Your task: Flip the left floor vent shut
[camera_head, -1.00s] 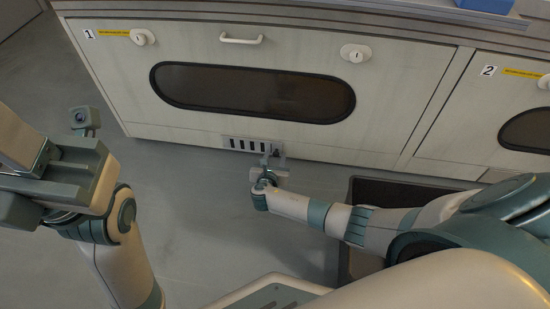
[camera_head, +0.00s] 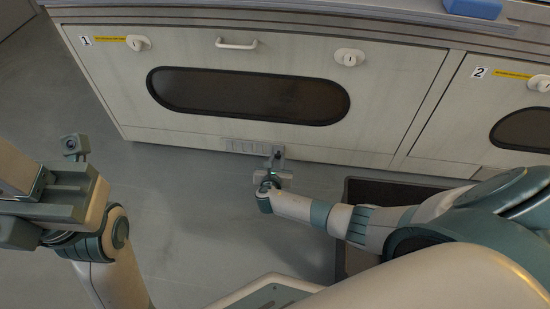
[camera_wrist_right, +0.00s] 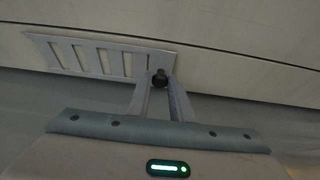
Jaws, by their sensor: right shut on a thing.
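The left floor vent (camera_head: 242,146) is a small grey slotted plate low on the front of cabinet 1. Its slots look pale in the head view. In the right wrist view the vent (camera_wrist_right: 88,56) shows several light slots, with a dark round knob (camera_wrist_right: 160,79) at its right end. My right gripper (camera_head: 274,161) is at the vent's right end, and in the wrist view its fingers (camera_wrist_right: 161,88) are closed around the knob. My left gripper (camera_head: 60,190) is at the far left, away from the vent; its fingertips do not show clearly.
Cabinet 1's panel has a dark oval window (camera_head: 248,96), a bar handle (camera_head: 236,44) and white latches (camera_head: 349,57). A dark open bin (camera_head: 352,190) stands on the floor under my right arm. The grey floor (camera_head: 190,200) left of my right gripper is clear.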

